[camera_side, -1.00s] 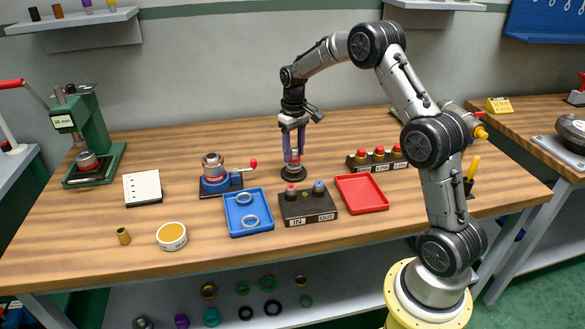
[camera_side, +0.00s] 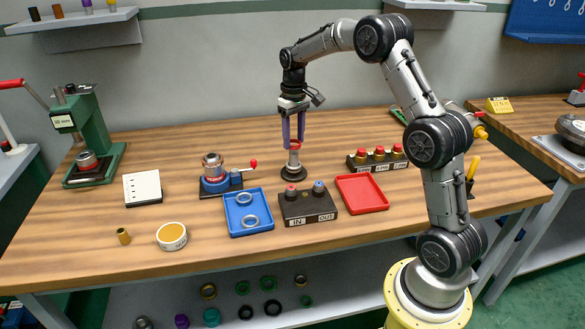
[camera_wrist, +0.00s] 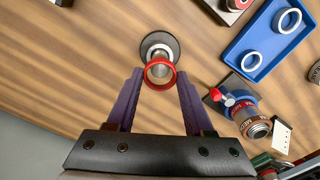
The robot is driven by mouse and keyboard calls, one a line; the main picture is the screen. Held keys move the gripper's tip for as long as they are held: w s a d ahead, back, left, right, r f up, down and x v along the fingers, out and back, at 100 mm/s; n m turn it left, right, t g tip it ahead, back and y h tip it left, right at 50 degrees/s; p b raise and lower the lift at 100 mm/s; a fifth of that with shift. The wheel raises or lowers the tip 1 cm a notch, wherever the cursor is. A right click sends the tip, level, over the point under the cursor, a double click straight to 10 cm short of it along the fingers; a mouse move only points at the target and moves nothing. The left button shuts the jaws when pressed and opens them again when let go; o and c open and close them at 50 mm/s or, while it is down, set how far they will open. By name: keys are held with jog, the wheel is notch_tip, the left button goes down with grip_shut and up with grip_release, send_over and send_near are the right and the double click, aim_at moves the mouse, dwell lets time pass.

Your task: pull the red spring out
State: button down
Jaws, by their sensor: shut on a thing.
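The red spring (camera_wrist: 147,78), seen as a red ring, is between the two purple fingertips of my gripper (camera_wrist: 160,74) in the wrist view. My gripper is shut on it. In the side view the red spring (camera_side: 296,147) shows at the fingertips of my gripper (camera_side: 294,146), at the top of a grey upright post (camera_side: 293,161) on a round dark base (camera_side: 293,174). In the wrist view the post shows behind and inside the ring. I cannot tell whether the spring has fully cleared the post top.
A black IN/OUT block (camera_side: 307,207) stands in front of the post. A blue tray (camera_side: 233,230) with two rings and an empty red tray (camera_side: 362,194) flank it. A vise (camera_side: 215,176) with a red-tipped handle is left; a block with red-topped pieces (camera_side: 377,160) is right.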

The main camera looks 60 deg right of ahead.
jog(key=shift+r, duration=1.35)
